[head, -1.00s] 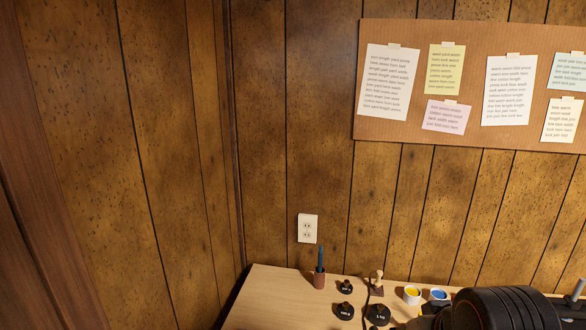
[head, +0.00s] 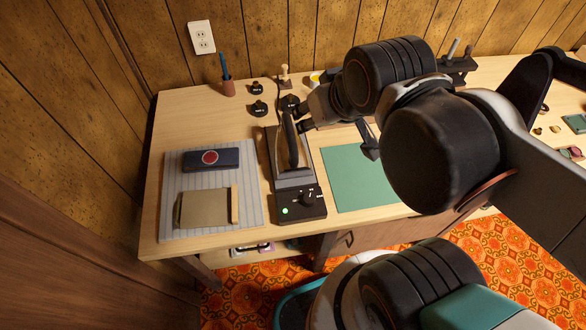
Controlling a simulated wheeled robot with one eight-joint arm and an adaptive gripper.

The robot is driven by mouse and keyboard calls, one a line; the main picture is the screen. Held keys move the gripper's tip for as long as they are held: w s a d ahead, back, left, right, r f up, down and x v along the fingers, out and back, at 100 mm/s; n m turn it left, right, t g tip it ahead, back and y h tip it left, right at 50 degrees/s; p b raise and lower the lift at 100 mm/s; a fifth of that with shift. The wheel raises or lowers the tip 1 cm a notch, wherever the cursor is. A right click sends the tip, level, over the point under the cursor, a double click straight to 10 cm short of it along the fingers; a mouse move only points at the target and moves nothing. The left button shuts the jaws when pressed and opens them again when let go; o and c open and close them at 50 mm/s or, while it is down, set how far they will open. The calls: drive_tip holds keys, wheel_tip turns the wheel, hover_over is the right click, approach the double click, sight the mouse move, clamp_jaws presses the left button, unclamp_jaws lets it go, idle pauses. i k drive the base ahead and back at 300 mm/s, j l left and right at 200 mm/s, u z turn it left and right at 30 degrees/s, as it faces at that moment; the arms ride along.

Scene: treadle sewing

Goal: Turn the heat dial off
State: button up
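The heat dial (head: 308,199) is a small black knob on the front control panel of a black soldering-iron-like or press-like unit (head: 318,209). A green light (head: 285,210) glows to its left. I cannot read the dial's marks. A dark, long-handled iron (head: 291,142) lies on the grey plate behind the panel. My gripper (head: 303,117) is beyond the dial, near the iron's upper end and apart from the dial. Its fingers are small and dark here, so I cannot tell whether they are open or touching the iron.
Left of the unit, a striped grey mat (head: 177,215) bears a dark case (head: 211,159) and a tan folded cloth (head: 206,208). A green mat (head: 352,185) lies right. Black weights (head: 258,108) and a pen cup (head: 229,88) stand behind. My arm hides much of the desk's right.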

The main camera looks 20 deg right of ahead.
sight(309, 200)
drive_tip(key=k+j+u, duration=0.15)
drive_tip(key=k+j, duration=0.6)
